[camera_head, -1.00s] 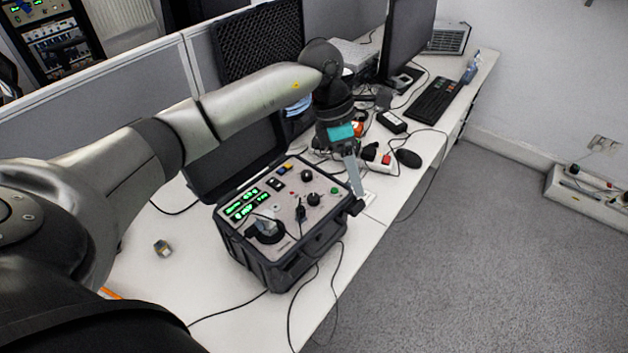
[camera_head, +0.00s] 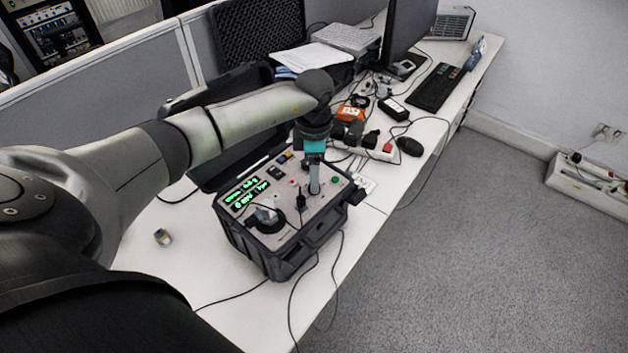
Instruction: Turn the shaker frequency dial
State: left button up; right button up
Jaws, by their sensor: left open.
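The shaker unit (camera_head: 277,262) is a dark open case on the white desk, with a light panel and green lit digits (camera_head: 245,193). My left gripper (camera_head: 314,189) points down over the right part of the panel. Its jaws are open and at the black dial there, which they mostly hide. I cannot tell if they touch it. A black plug (camera_head: 300,203) with a cable stands just left of the gripper. A metal piece on a round black mount (camera_head: 266,218) is at the panel's front left. My right gripper is not in view.
The case's raised lid stands behind the panel, partly behind my left arm. A power strip (camera_head: 376,152), a mouse (camera_head: 410,146) and a keyboard (camera_head: 436,92) lie farther back. A small block (camera_head: 162,237) lies left of the case. Loose cables hang over the desk's front edge.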

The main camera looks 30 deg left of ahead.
pick_arm(q)
jog(key=shift+f, duration=1.55)
jog(key=shift+c, duration=0.2)
grip_shut()
